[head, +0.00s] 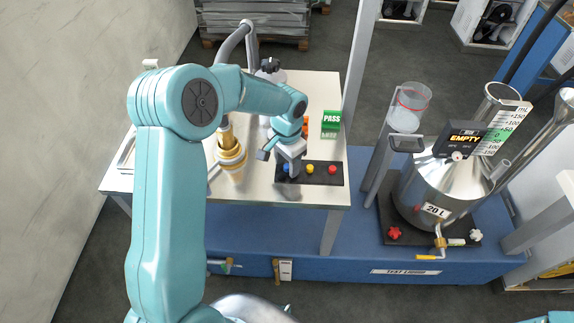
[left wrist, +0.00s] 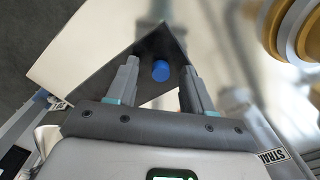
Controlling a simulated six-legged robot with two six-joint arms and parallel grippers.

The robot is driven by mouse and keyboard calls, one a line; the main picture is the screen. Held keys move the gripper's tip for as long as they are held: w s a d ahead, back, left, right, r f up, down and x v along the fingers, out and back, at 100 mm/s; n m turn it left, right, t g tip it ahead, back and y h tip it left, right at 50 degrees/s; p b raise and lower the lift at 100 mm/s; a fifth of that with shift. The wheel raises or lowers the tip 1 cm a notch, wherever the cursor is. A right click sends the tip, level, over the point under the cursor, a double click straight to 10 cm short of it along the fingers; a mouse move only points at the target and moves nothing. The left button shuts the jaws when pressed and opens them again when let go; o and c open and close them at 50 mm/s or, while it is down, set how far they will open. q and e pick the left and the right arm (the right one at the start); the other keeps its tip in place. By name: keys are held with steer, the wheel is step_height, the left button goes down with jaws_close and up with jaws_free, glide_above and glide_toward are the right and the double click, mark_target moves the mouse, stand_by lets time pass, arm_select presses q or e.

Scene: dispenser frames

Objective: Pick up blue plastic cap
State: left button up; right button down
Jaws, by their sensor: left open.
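The blue plastic cap (head: 285,168) is at the left end of a black mat (head: 321,179) on the pale table, partly hidden by my left gripper in the head view. A yellow cap (head: 310,168) and a red cap (head: 332,169) are to its right. My left gripper (head: 279,160) is open above the mat's left end. In the left wrist view the blue cap (left wrist: 160,71) appears in the gap between the two open fingers (left wrist: 159,80), just beyond their tips. No contact between fingers and cap shows.
A gold-and-white cylinder (head: 231,155) stands on the table left of the gripper. A green PASS block (head: 331,120) is behind the mat. A steel 20 L vessel (head: 437,187) stands on the blue base to the right. The table (head: 325,95) has clear room at the back.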

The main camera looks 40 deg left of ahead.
arm_select(q)
steer(key=shift+w+a+f, duration=0.1)
steer(key=shift+w+f, duration=0.05)
steer(key=shift+f, duration=0.05)
steer(key=shift+r, duration=0.1)
steer(key=c, duration=0.7)
jaws_close()
steer(key=shift+r, duration=0.1)
